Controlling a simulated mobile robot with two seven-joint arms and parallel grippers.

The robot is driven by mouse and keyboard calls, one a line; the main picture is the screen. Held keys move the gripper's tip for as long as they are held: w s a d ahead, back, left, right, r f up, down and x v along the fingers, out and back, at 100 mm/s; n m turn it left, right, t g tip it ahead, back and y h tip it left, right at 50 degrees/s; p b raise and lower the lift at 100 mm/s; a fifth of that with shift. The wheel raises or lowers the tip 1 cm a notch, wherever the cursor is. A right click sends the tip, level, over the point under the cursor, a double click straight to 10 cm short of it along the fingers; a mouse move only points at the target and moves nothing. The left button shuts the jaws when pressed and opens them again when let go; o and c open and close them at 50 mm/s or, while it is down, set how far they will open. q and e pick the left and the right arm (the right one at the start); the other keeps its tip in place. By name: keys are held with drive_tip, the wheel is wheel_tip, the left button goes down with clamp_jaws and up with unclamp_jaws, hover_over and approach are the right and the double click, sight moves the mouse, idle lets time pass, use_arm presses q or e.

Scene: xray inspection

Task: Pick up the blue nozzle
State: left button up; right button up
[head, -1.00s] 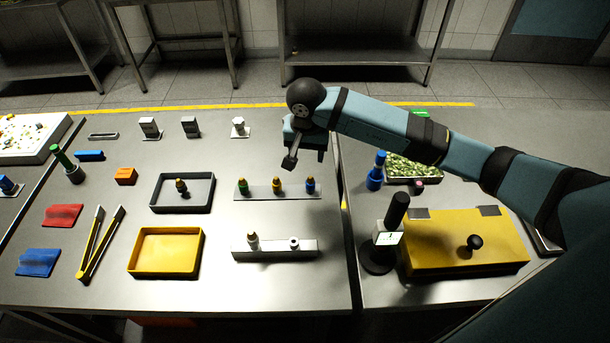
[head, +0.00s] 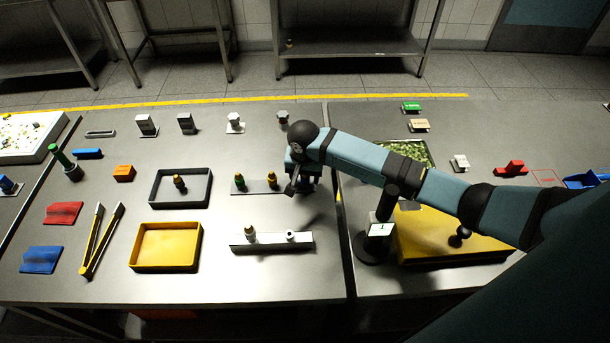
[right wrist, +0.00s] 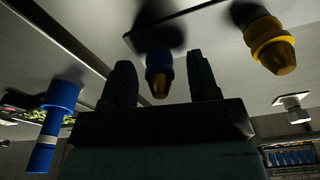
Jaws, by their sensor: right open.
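The blue nozzle (right wrist: 158,66), a blue collar with a gold tip, shows in the right wrist view between the two dark fingers of my right gripper (right wrist: 163,82). In the head view my right gripper (head: 301,186) is over the right end of the nozzle rack (head: 257,187) and hides the blue nozzle there. The gripper is open, its fingers on either side of the nozzle with gaps. A yellow nozzle (head: 272,180) stands close to the left of the gripper, and a green one (head: 239,181) is farther left. My left gripper is not in view.
A dark tray (head: 155,187) and a yellow tray (head: 135,250) lie to the left. A black stand (head: 372,248) is at the right. A blue bottle-like part (right wrist: 48,130) shows in the wrist view.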

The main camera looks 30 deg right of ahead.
drive_tip(key=shift+c, duration=0.3)
drive_tip(key=c, duration=0.9)
drive_tip(key=shift+r, duration=0.1)
